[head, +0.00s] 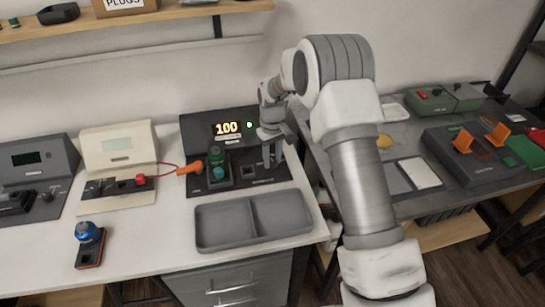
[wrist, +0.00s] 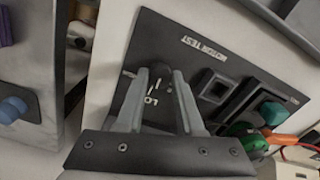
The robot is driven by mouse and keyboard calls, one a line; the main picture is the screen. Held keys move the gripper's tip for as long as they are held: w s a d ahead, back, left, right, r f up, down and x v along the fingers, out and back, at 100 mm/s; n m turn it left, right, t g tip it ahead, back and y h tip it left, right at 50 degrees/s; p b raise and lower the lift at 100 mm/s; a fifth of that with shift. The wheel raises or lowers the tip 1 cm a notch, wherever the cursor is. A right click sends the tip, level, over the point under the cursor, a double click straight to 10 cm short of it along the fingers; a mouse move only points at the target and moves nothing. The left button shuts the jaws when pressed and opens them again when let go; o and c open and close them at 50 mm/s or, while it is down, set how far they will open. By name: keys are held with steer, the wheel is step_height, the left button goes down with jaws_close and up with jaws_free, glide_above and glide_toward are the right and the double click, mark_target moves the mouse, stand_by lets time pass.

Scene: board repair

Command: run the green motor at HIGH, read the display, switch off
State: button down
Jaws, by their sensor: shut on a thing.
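The black motor test station (head: 262,180) stands at the back right of the white bench. My gripper (head: 272,160) is down over the right part of the panel. In the wrist view my gripper (wrist: 160,75) is shut on the dark selector knob (wrist: 158,70). "LO" shows between the fingers; the knob's exact setting is hidden.
A grey two-part tray (head: 250,218) lies in front of the station. An orange-handled probe (head: 190,167) with a red lead lies close to the motor's left. A blue motor (head: 87,231) sits on a small base at the front left. A cream meter (head: 118,145) stands further left.

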mark_target(272, 161)
steer(key=n+p, duration=0.1)
steer(key=n, duration=0.4)
steer(key=shift+r+n, duration=0.1)
steer(key=shift+n, duration=0.2)
steer(key=n+p, duration=0.1)
steer(key=n, duration=0.4)
steer(key=shift+n, duration=0.3)
steer(key=c, duration=0.5)
jaws_free()
steer(key=shift+c, duration=0.2)
step_height(272, 161, up, 17)
steer(key=p, duration=0.2)
steer(key=shift+r, duration=0.15)
